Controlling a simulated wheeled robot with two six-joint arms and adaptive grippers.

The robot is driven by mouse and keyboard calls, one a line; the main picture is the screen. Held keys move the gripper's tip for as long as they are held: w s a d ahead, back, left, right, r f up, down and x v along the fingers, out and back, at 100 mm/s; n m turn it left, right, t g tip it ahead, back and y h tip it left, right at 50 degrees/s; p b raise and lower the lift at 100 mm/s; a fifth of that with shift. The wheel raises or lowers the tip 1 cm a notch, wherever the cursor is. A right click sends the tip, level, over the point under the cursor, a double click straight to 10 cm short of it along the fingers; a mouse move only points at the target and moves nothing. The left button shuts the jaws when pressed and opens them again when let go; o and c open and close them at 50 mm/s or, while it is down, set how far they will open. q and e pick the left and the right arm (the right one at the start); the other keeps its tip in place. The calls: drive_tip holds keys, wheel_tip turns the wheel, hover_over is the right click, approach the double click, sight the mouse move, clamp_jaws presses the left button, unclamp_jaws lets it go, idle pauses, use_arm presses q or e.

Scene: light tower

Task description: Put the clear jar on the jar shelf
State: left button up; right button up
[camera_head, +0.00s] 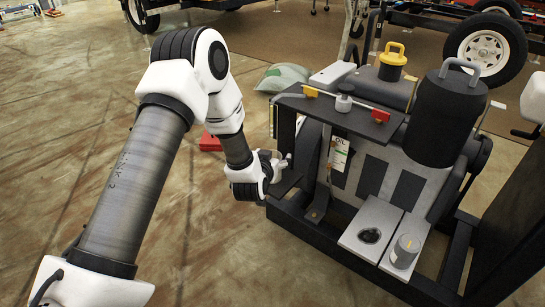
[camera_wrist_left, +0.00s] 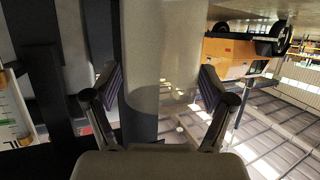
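A pale, see-through cylinder that looks like the clear jar (camera_wrist_left: 160,50) fills the middle of the left wrist view. My left gripper (camera_wrist_left: 160,88) has one finger against each side of it. In the head view my left gripper (camera_head: 280,170) is at the left side of the machine, close to a small dark shelf (camera_head: 287,183) that looks like the jar shelf. The jar is hard to make out there, and I cannot tell whether it touches the shelf. My right gripper is not in view.
A dark upper shelf (camera_head: 340,117) with red and yellow handles overhangs nearby. A black canister (camera_head: 445,115) stands right. Open floor lies left.

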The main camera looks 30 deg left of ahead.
use_arm(q)
drive_tip(key=shift+r, duration=0.25)
drive_tip(key=p+v, duration=0.5)
drive_tip(key=v, duration=0.6)
drive_tip(key=s+d+f+m+g+h, duration=0.15)
drive_tip(key=s+d+f+g, duration=0.25)
drive_tip(key=s+f, duration=0.4)
drive_tip(key=s+d+f+m+g+h, duration=0.15)
drive_tip(key=s+d+f+g, duration=0.25)
drive_tip(key=s+f, duration=0.4)
drive_tip(key=s+d+f+g, duration=0.1)
drive_tip(key=s+f+g, duration=0.1)
drive_tip(key=s, duration=0.4)
drive_tip(key=s+d+f+g+h, duration=0.1)
drive_tip(key=s+d+f+g, duration=0.1)
drive_tip(key=s, duration=0.4)
drive_tip(key=shift+f+g+h, duration=0.3)
drive_tip(key=shift+f+g, duration=0.25)
drive_tip(key=shift+g, duration=0.25)
